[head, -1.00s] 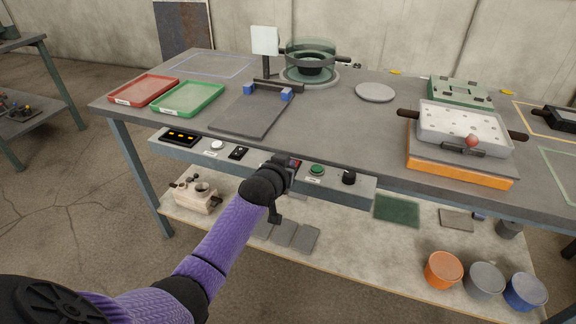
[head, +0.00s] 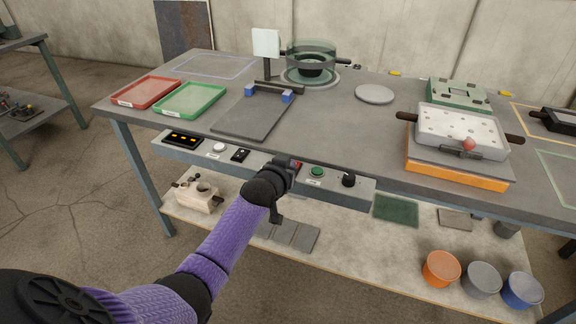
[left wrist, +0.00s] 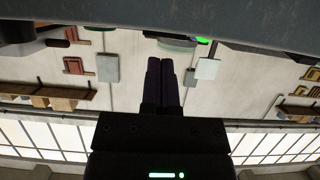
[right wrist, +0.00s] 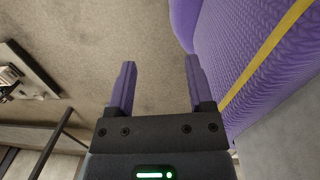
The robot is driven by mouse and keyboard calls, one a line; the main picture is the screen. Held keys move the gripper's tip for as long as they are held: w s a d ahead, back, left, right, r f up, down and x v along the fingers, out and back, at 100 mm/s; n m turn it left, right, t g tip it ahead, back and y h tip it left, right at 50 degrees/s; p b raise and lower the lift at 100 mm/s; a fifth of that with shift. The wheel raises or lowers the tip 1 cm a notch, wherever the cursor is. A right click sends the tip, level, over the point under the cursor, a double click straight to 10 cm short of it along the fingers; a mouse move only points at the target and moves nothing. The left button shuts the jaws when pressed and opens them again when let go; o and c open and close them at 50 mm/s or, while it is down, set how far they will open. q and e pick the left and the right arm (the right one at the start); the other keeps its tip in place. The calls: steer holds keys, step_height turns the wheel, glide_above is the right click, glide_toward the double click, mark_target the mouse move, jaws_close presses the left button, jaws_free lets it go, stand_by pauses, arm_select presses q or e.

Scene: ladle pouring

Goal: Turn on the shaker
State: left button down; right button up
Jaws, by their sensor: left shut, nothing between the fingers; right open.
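The grey control panel (head: 262,165) runs along the table's front edge. It carries a white button (head: 219,147), a small black switch (head: 240,154), a green button (head: 317,171) and a black knob (head: 348,179). My left gripper (head: 289,166) is at the panel front, beside a red part (head: 298,164) that it partly hides; I cannot tell if they touch. Its fingers are shut and empty in the left wrist view (left wrist: 161,85). A white perforated tray (head: 440,122) with dark handles sits on an orange-based unit (head: 455,171), which may be the shaker. My right gripper (right wrist: 158,85) is open and empty.
A red tray (head: 146,92), a green tray (head: 190,99), a round glass vessel (head: 311,57) and a grey disc (head: 374,94) are on the tabletop. A lower shelf (head: 345,240) holds several buckets at its right. The tabletop's middle is clear.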

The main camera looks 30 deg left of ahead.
arm_select(q)
step_height(320, 180, up, 4)
steer(key=p, duration=0.4)
steer(key=shift+s+r, duration=0.15)
steer(key=shift+r, duration=0.05)
steer(key=s+d+p, duration=0.2)
steer(key=s+p, duration=0.2)
steer(key=s, duration=0.6)
steer(key=shift+d+r+p, duration=0.2)
steer(key=shift+r+p, duration=0.15)
steer(key=shift+p, duration=0.05)
arm_select(e)
steer(key=w+a+r+t+y, duration=0.1)
steer(key=w+a+r, duration=0.1)
steer(key=r, duration=0.6)
steer(key=shift+w+a+r, duration=0.3)
steer(key=shift+w+a, duration=0.1)
steer(key=shift+a, duration=0.5)
